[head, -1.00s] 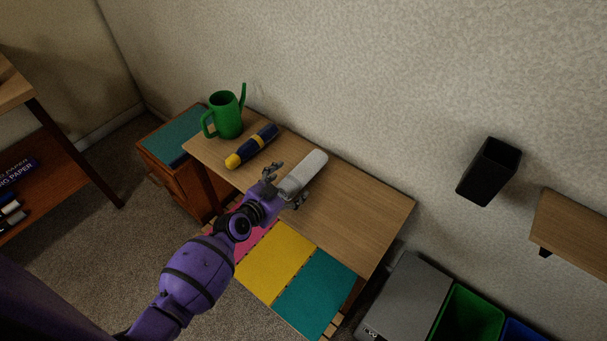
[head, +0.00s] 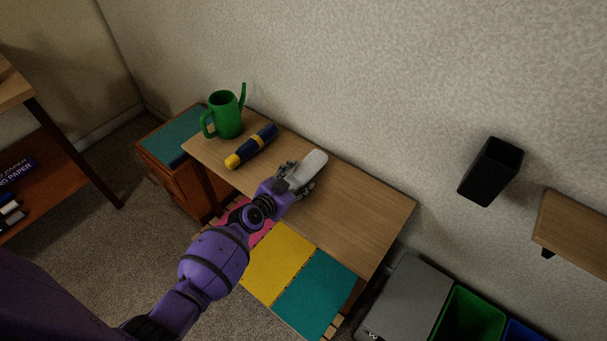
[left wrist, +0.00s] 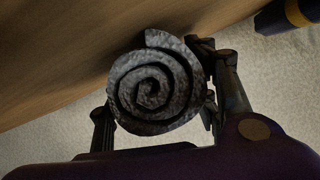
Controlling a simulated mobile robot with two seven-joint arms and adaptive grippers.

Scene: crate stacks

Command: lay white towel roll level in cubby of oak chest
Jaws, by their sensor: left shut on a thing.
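The white towel roll (head: 312,164) lies on the wooden table top. My left gripper (head: 300,178) is shut on its near end, with a finger on each side. In the left wrist view the roll's spiral end (left wrist: 154,88) faces the camera and looks grey in shadow, between the fingers of the gripper (left wrist: 158,115). I cannot tell an oak chest with a cubby for certain in these views. My right gripper is not in view.
A blue and yellow bottle-like object (head: 252,147) lies left of the roll, and a green watering can (head: 225,115) stands beyond it. Yellow (head: 277,262) and teal (head: 315,300) panels lie in front of the table (head: 365,215). The table's right half is clear.

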